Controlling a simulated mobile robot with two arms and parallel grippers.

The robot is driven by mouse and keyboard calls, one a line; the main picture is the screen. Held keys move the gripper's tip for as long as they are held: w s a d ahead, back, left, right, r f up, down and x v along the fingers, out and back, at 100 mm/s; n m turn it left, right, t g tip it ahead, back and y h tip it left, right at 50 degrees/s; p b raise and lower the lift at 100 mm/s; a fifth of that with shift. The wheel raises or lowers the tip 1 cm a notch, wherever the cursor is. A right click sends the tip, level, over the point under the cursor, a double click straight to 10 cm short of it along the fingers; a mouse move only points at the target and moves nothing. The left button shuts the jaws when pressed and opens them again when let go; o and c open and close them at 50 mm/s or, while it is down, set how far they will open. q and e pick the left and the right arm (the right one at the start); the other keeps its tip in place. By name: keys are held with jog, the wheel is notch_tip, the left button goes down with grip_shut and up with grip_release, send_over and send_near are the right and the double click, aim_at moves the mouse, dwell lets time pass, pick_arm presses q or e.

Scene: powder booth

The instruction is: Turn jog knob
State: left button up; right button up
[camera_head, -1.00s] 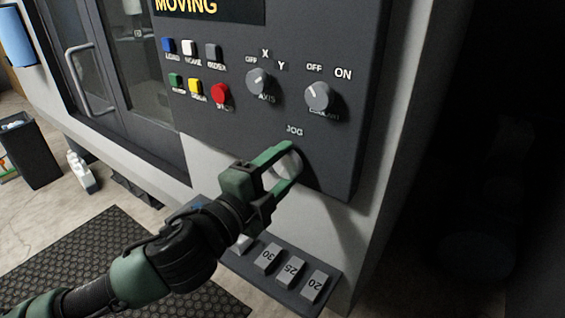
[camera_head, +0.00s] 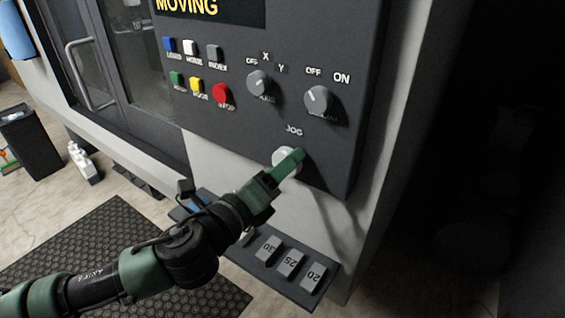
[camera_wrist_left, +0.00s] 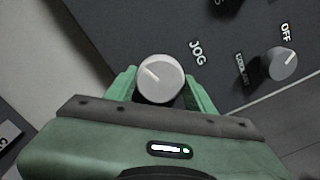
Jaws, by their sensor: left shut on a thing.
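The jog knob (camera_head: 280,158) is a round light-grey knob below the JOG label on the dark control panel (camera_head: 345,150). It also shows in the left wrist view (camera_wrist_left: 160,79), with a white pointer line towards its upper left there. My left gripper (camera_head: 289,163) is shut on the jog knob, with its green fingers on either side of it. In the left wrist view the gripper's fingers (camera_wrist_left: 160,88) flank the knob. One finger hides part of the knob in the head view. My right gripper is not in view.
Above are the axis knob (camera_head: 258,83), the coolant knob (camera_head: 319,100) and several coloured buttons, including a red one (camera_head: 221,94). The display (camera_head: 210,8) reads MOVING. A tray of numbered blocks (camera_head: 290,262) sits below the panel.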

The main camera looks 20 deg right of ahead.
pick_arm(q)
jog(key=shift+f+m, duration=0.1)
jog(key=shift+m, duration=0.5)
jog(key=o, duration=1.4)
jog(key=shift+c, duration=0.2)
jog(key=shift+s+a, duration=0.1)
jog(key=b+v, duration=0.2)
jog(key=v, duration=0.5)
jog(key=shift+s+a, duration=0.2)
jog(key=shift+a, duration=0.05)
